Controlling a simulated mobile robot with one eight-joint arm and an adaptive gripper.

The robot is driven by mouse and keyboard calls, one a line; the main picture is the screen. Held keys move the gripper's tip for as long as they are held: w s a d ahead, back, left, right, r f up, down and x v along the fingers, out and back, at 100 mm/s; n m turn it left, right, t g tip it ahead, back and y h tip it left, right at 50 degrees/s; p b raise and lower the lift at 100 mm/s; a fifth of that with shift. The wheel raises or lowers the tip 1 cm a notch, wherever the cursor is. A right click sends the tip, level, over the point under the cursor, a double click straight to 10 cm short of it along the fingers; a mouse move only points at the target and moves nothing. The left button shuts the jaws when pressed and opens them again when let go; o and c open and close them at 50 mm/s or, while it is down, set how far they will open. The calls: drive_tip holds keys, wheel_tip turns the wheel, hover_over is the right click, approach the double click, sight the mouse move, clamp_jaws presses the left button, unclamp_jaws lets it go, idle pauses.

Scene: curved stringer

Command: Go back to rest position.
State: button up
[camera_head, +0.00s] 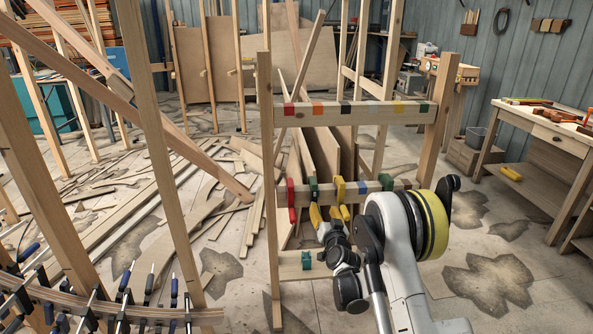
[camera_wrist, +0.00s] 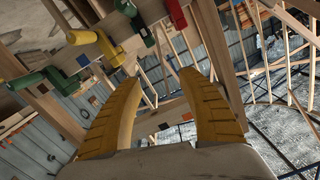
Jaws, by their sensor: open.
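My gripper (camera_wrist: 160,78) is open in the wrist view, its two yellow ribbed fingers apart with nothing between them. In the head view my gripper (camera_head: 325,214) is just in front of the wooden rack's lower rail, close to the hanging clamps. On that rail hang a red clamp (camera_head: 291,200), a green clamp (camera_head: 314,186), a yellow clamp (camera_head: 340,188) and more to the right. Whether the fingers touch any clamp, I cannot tell.
The rack's upper rail (camera_head: 350,113) has coloured marks. A curved laminated stringer (camera_head: 120,311) with several clamps lies at the front left, among upright posts. A workbench (camera_head: 548,128) stands at the right. Loose planks (camera_head: 200,212) cover the left floor. Floor right of my arm is clear.

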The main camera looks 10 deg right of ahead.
drive_tip(key=s+a+r+n+g+y, duration=0.15)
drive_tip(key=s+r, duration=0.25)
drive_tip(key=r, duration=0.7)
drive_tip(key=s+a+r+n+g, duration=0.15)
drive_tip(key=s+r+g, duration=0.4)
drive_tip(key=s, duration=0.75)
drive_tip(key=s+d+f+g+h, duration=0.1)
drive_tip(key=s+d, duration=0.1)
drive_tip(key=s, duration=1.4)
drive_tip(key=s+d+f+g+h, duration=0.1)
drive_tip(key=s+g, duration=0.1)
drive_tip(key=s, duration=1.4)
drive_tip(key=shift+d+f+g, duration=0.3)
drive_tip(key=shift+d+f, duration=0.05)
drive_tip(key=shift+f, duration=0.05)
